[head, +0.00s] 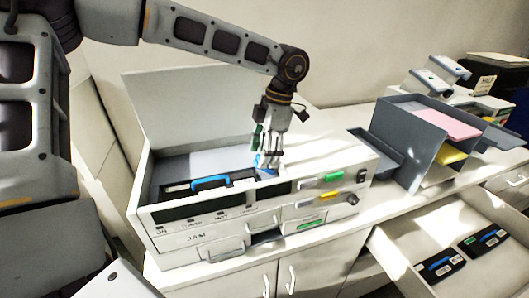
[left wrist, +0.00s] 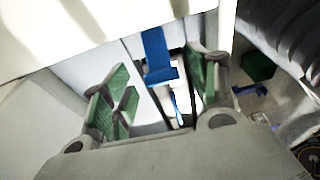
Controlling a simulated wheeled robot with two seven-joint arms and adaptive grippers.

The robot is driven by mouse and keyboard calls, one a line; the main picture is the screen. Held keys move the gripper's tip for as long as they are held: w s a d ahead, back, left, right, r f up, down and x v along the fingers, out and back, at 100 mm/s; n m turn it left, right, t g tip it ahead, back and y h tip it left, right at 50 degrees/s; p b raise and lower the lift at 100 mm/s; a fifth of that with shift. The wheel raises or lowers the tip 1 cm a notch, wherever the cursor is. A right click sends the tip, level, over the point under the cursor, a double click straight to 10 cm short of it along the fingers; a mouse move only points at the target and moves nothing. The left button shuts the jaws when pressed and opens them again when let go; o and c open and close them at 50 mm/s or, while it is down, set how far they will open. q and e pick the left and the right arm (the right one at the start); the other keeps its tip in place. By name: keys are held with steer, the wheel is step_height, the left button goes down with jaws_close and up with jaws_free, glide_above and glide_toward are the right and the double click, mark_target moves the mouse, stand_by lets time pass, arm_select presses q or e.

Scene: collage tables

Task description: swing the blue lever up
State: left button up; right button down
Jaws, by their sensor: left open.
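The blue lever (left wrist: 158,55) shows in the left wrist view as a flat blue bar with a wider end, inside the white machine. In the head view, a bit of blue (head: 268,170) shows at the fingertips, mostly hidden by my gripper. My left gripper (head: 266,158) points down into the right end of the machine's open bay. In the left wrist view my left gripper (left wrist: 157,88) is open, with its green pads on either side of the lever's line of sight. I cannot tell whether they touch it. My right gripper is not in view.
The white machine (head: 340,160) has a raised lid (head: 190,105) at the back. A black cartridge with a blue handle (head: 210,182) sits in its bay. A grey sorter (head: 400,140) stands to the right. An open drawer (head: 400,240) holds dark cartridges at the lower right.

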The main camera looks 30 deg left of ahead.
arm_select(q)
steer(key=v, duration=1.1)
steer(key=shift+r, duration=0.35)
steer(key=shift+d, duration=0.1)
